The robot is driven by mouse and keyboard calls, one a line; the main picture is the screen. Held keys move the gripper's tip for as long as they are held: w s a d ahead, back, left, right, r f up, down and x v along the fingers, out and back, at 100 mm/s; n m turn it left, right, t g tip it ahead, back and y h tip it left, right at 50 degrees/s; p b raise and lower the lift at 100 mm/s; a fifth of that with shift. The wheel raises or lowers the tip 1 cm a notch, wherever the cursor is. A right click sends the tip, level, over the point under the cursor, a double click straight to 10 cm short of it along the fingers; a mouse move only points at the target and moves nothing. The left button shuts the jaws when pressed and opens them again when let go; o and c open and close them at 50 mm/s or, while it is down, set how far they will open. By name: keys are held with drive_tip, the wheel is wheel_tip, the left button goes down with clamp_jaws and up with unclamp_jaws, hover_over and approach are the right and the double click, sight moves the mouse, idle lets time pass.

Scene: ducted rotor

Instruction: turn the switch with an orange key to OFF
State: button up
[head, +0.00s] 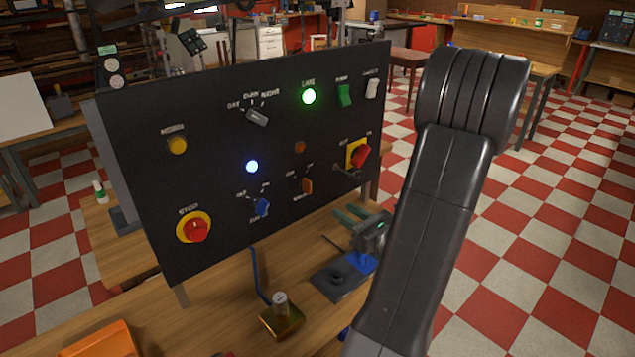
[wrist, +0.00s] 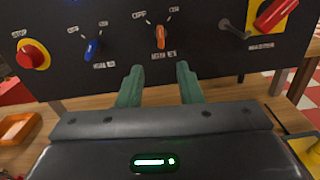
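The switch with an orange key (head: 306,186) is on the lower part of the black panel. In the wrist view the orange key (wrist: 161,37) stands close to upright, below the OFF mark on its left and an ON mark on its right. I cannot tell for sure which mark it points at. My gripper (wrist: 160,76) has two green fingers, spread apart with nothing between them. They are below and in front of the orange key, apart from it. In the head view my gripper (head: 346,213) is low in front of the panel, right of the key.
A blue key switch (head: 262,208) and a red STOP button (head: 196,230) are to the left. A red handle on a yellow plate (head: 355,150) is to the upper right. A brass padlock-like block (head: 282,318) and an orange tray (head: 100,342) are on the bench.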

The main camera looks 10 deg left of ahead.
sight(311, 188)
drive_tip(key=p+x, duration=0.3)
drive_tip(key=x, duration=1)
drive_tip(key=shift+w+a, duration=0.25)
clamp_jaws()
